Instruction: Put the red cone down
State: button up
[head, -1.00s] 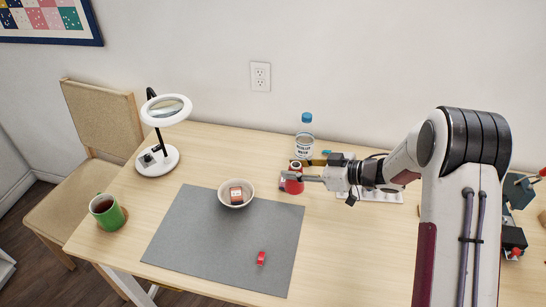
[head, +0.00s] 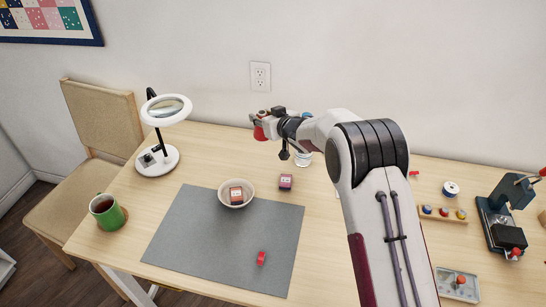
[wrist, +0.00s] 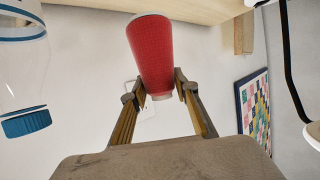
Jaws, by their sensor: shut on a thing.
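The red cone (head: 260,133) is in my gripper (head: 266,122), held up in the air over the back of the table (head: 225,152) in the head view. In the wrist view the red cone (wrist: 152,55) sits between the two fingers of my gripper (wrist: 158,86), which grip near its narrow pale end. The wrist view is upside down, with the table edge at the top, so the wide end of the cone points down. The cone looks roughly upright.
A red piece (head: 261,258) lies on the grey mat (head: 190,240). The lamp (head: 158,160) stands left; a bottle (wrist: 22,75) is close by. Table between lamp and bowl is clear.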

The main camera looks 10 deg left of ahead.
jog(key=shift+w+d+r+m+t+h, duration=0.25)
jog(key=shift+w+d+m+h, duration=0.1)
jog(key=shift+w+d, duration=0.15)
jog(key=shift+w+d+r+m+t+h, duration=0.1)
jog(key=shift+w+d+m+t+h, duration=0.2)
jog(key=shift+w, duration=0.3)
jog(key=shift+w+d+f+m+t+h, duration=0.25)
jog(key=shift+d+f+m+h, duration=0.1)
jog(key=shift+d+f, duration=0.3)
notch_tip(320, 180, down, 6)
jog(key=shift+f, duration=0.1)
jog(key=shift+f, duration=1.85)
jog(key=shift+f, duration=0.15)
